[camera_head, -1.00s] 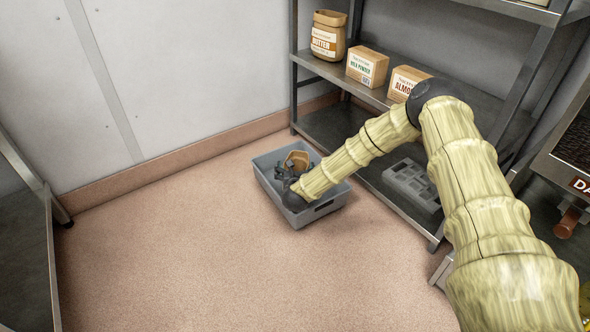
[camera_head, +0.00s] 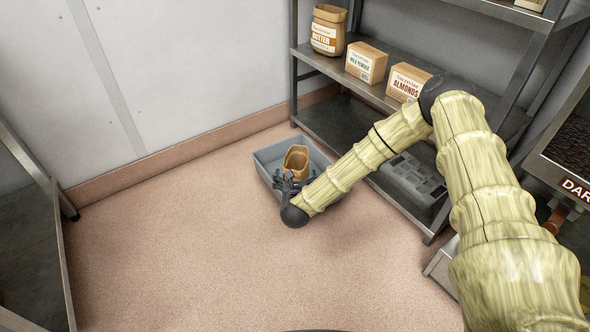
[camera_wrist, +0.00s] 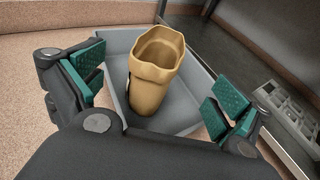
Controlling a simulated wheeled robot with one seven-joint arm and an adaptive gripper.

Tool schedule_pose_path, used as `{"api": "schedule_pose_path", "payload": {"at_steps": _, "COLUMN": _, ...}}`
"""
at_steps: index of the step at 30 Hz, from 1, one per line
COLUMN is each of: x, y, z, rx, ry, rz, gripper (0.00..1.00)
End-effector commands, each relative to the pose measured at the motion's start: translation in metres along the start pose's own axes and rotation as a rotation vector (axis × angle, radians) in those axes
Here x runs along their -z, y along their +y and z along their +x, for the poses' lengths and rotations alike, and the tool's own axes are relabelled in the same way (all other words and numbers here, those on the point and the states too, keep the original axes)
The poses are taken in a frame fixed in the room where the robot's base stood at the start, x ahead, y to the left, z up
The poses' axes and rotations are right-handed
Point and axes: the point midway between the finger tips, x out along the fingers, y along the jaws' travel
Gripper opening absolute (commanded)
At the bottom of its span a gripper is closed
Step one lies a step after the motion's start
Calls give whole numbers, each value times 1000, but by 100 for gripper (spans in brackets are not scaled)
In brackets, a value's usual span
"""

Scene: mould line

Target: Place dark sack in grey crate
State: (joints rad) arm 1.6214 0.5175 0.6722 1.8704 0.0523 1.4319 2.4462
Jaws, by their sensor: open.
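The grey crate (camera_head: 268,157) stands on the floor in front of the shelf rack. A tan, open-topped sack (camera_head: 296,160) stands upright in it. In the wrist view the sack (camera_wrist: 153,80) stands inside the crate (camera_wrist: 118,45), slightly tilted, with a dark label edge on its left side. My gripper (camera_head: 289,181) is at the crate's near side. Its green-padded fingers are spread wide on both sides of the sack in the wrist view (camera_wrist: 160,90), with gaps between pads and sack. The sack's label is mostly hidden.
A butter sack (camera_head: 328,30), a milk powder box (camera_head: 365,62) and an almonds box (camera_head: 407,82) stand on the rack's shelf. A grey mould-like block (camera_head: 412,178) lies on the lower shelf. A steel table (camera_head: 30,245) is at left. The floor (camera_head: 190,240) is clear.

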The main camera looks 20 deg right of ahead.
Motion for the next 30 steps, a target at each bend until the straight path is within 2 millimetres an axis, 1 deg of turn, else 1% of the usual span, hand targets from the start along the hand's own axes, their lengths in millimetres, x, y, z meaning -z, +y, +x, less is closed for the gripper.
{"api": "schedule_pose_path", "payload": {"at_steps": 3, "x": 0, "y": 0, "z": -6, "rx": 0, "ry": 1, "rz": 0, "gripper": 100}}
{"api": "schedule_pose_path", "payload": {"at_steps": 8, "x": 0, "y": 0, "z": -8, "rx": -1, "ry": 1, "rz": -3, "gripper": 100}}
{"api": "schedule_pose_path", "payload": {"at_steps": 11, "x": 8, "y": 4, "z": -13, "rx": -19, "ry": 16, "rz": -49, "gripper": 100}}
{"api": "schedule_pose_path", "payload": {"at_steps": 13, "x": 19, "y": 10, "z": -22, "rx": -49, "ry": 40, "rz": -130, "gripper": 100}}
{"api": "schedule_pose_path", "payload": {"at_steps": 17, "x": 55, "y": 24, "z": -51, "rx": -148, "ry": 106, "rz": -389, "gripper": 100}}
{"api": "schedule_pose_path", "payload": {"at_steps": 21, "x": 99, "y": 33, "z": -91, "rx": -289, "ry": 171, "rz": -721, "gripper": 100}}
{"api": "schedule_pose_path", "payload": {"at_steps": 26, "x": 145, "y": 31, "z": -139, "rx": -467, "ry": 216, "rz": -1094, "gripper": 100}}
{"api": "schedule_pose_path", "payload": {"at_steps": 30, "x": 181, "y": 18, "z": -183, "rx": -640, "ry": 231, "rz": -1411, "gripper": 100}}
